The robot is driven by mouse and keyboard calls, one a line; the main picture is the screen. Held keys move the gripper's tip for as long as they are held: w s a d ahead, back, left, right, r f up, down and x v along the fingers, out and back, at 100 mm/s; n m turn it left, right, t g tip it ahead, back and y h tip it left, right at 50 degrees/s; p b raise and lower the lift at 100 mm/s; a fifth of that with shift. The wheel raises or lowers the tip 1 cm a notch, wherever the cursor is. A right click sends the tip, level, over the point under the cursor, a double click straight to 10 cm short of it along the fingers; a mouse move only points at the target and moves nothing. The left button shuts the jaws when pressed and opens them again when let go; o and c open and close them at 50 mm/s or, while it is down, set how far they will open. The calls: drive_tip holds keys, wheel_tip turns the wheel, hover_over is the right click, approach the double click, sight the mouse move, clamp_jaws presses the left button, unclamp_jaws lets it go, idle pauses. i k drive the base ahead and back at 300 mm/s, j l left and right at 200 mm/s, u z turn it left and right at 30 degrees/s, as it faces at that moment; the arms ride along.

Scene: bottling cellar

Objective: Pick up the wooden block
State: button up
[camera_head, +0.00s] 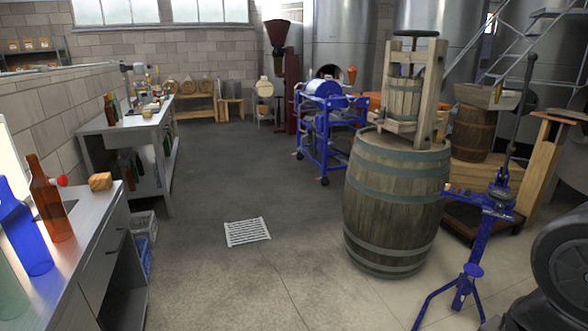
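The wooden block (100,181) is a small, light-brown piece on the near metal counter (76,226) at the left. It lies close to the counter's far right corner, beside an amber bottle. A small red ball-like thing (62,181) shows just left of it. Nothing covers the block in this view. My gripper is not in view. A dark rounded shape at the lower right edge may be part of my arm, but I cannot tell.
The amber bottle (50,200) and a blue bottle (22,228) stand left of the block. Crates (143,225) sit beside the counter. The floor (215,190) is open in the middle, with a flat white drain grate (247,231). A large barrel (397,205) and blue corker (480,230) stand right.

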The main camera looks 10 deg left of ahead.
sight(146, 114)
drive_tip(key=i+j+u, duration=0.15)
drive_tip(key=i+u, duration=0.15)
drive_tip(key=i, duration=0.4)
drive_tip(key=i+u, duration=0.3)
drive_tip(key=i, duration=0.35)
drive_tip(key=i+l+u, duration=0.3)
drive_tip(key=i, duration=0.4)
drive_tip(key=i+u, duration=0.2)
drive_tip(key=i, duration=1.8)
drive_tip(key=i+u, duration=0.25)
drive_tip(key=i, duration=0.2)
drive_tip(key=i+l+u, duration=0.25)
drive_tip(key=i, duration=0.15)
drive_tip(key=i+l+u, duration=0.2)
drive_tip(key=i, duration=0.25)
drive_tip(key=i+l+u, duration=0.25)
drive_tip(key=i, duration=0.15)
drive_tip(key=i+l+u, duration=0.4)
drive_tip(key=i+u, duration=0.15)
drive_tip(key=i, duration=0.1)
